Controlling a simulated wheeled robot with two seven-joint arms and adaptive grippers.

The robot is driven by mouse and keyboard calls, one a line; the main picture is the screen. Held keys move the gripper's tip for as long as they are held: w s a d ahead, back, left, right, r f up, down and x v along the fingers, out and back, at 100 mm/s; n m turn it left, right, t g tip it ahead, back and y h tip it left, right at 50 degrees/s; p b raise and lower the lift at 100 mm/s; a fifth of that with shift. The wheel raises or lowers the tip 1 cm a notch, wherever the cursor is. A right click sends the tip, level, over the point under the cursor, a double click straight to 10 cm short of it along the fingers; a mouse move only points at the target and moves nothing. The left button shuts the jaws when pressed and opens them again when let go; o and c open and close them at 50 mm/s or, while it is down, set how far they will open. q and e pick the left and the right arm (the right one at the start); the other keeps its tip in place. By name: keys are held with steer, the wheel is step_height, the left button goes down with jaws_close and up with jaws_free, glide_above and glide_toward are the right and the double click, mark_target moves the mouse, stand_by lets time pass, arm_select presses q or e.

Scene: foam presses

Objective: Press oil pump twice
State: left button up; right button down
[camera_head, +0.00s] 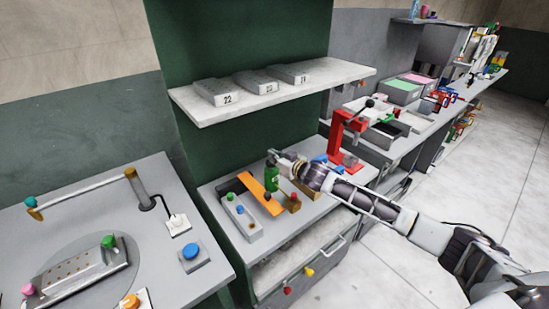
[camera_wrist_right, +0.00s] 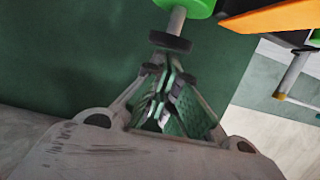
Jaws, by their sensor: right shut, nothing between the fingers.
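The oil pump is a green bottle (camera_head: 272,182) standing on the grey bench in the middle of the head view. My right gripper (camera_head: 275,159) comes in from the right and is at the top of the bottle, covering its upper part. In the right wrist view, a grey rod (camera_wrist_right: 176,20) joins a green part (camera_wrist_right: 187,4) to a dark round cap (camera_wrist_right: 170,42). My right gripper (camera_wrist_right: 168,72) is shut and empty, with its fingertips right at this cap; whether they touch it I cannot tell. My left gripper is not in view.
An orange strip (camera_head: 260,194) and a grey block with coloured knobs (camera_head: 241,217) lie left of the bottle. A red press (camera_head: 338,138) stands behind to the right. A shelf (camera_head: 195,108) with grey numbered boxes hangs above. An open drawer (camera_head: 300,262) juts out below.

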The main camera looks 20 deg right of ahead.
steer(key=shift+f, duration=1.15)
steer(key=shift+r+p, duration=1.85)
steer(key=shift+r, duration=0.3)
steer(key=shift+s+r, duration=0.1)
steer(key=b+v, duration=0.1)
steer(key=v, duration=0.8)
steer(key=shift+s+d+b, duration=0.15)
steer(key=shift+s+b, duration=0.2)
steer(key=shift+b, duration=0.05)
